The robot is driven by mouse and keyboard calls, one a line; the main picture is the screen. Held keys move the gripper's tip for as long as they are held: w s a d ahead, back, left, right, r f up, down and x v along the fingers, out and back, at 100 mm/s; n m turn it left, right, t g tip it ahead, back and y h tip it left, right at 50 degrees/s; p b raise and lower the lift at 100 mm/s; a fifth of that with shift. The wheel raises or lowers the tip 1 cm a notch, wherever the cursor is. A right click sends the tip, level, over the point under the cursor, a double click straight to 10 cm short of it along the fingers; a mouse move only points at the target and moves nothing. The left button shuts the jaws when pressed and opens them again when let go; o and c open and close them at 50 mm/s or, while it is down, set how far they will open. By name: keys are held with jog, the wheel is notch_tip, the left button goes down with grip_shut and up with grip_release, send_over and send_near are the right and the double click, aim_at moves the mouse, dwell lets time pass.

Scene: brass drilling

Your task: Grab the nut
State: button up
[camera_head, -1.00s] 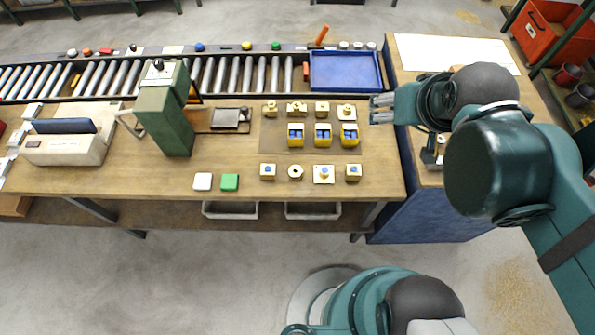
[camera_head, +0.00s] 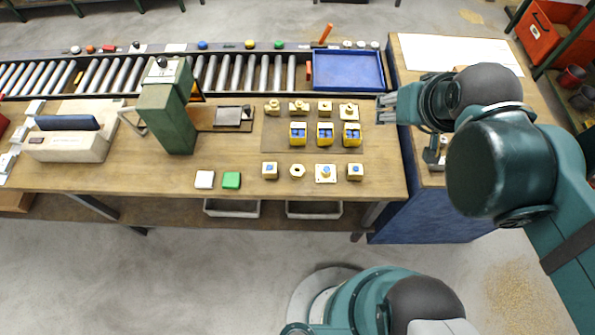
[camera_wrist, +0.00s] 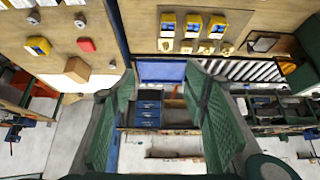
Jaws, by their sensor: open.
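A brass nut with a dark central hole (camera_head: 297,171) lies flat on the wooden bench in the head view, in the front row of small brass pieces. It sits between a square brass block with a blue top (camera_head: 270,171) and a pale square plate with a raised blue centre (camera_head: 325,173). My gripper (camera_head: 384,108) is at the bench's right end, behind and to the right of the nut, well apart from it. The wrist view shows its fingers (camera_wrist: 158,72) spread with nothing between them. I cannot make out the nut in the wrist view.
Several yellow-and-blue holders (camera_head: 325,134) and a back row of brass pieces (camera_head: 325,107) stand behind the nut. A green drill press (camera_head: 167,120) stands left; a blue tray (camera_head: 347,70) lies behind. White (camera_head: 204,180) and green (camera_head: 231,180) buttons are front left. Bench in front is clear.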

jog(key=shift+a+f, duration=0.1)
jog(key=m+g+b, duration=0.7)
jog(key=m+b, duration=0.1)
jog(key=m, duration=1)
send_over(297, 169)
jog(key=f, duration=2.8)
jog(key=shift+w+d+f, duration=0.1)
jog(key=shift+d+f, duration=0.15)
jog(key=shift+f, duration=0.05)
jog(key=shift+a+f, duration=0.2)
jog(key=shift+f, duration=0.15)
jog(key=shift+f, duration=0.1)
jog(key=shift+f+b, duration=0.35)
jog(key=shift+f, duration=0.85)
